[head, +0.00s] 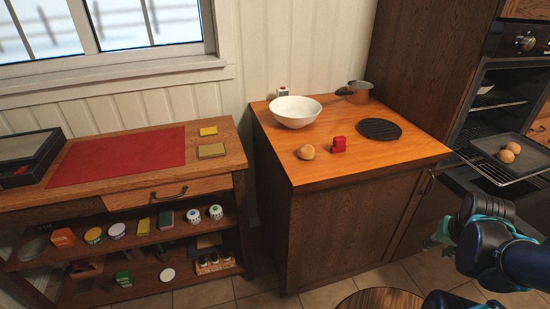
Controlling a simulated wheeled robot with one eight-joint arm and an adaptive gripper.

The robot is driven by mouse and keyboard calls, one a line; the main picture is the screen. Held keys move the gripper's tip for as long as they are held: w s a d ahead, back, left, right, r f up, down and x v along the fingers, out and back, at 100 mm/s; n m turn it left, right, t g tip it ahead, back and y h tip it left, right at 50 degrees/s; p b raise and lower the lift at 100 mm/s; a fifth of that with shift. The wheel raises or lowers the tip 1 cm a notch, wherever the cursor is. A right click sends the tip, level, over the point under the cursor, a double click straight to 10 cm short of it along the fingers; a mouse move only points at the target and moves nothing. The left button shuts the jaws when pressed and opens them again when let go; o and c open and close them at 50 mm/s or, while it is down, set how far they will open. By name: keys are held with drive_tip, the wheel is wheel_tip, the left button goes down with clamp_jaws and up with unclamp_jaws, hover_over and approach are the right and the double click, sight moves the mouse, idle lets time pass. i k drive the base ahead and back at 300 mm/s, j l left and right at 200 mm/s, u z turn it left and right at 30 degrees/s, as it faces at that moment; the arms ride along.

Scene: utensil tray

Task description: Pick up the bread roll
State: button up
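A round, light brown bread roll (305,152) sits on the wooden countertop, near its front left edge. My gripper (437,240) seems to be at the lower right, in front of the cabinet and below the countertop, well apart from any roll. It is small and dark against the cabinet, so its finger opening cannot be made out.
A red object (339,145) stands just right of the counter roll. A white bowl (295,111), a pot (358,92) and a black round trivet (379,129) share the countertop (300,176). The oven stands open. A round wooden top (380,299) is at the bottom edge.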

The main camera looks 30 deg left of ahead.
sight(306, 152)
drive_tip(key=u, duration=0.45)
drive_tip(key=l+u, duration=0.15)
drive_tip(key=u, duration=0.3)
drive_tip(key=l+u, duration=0.1)
drive_tip(key=u, duration=0.85)
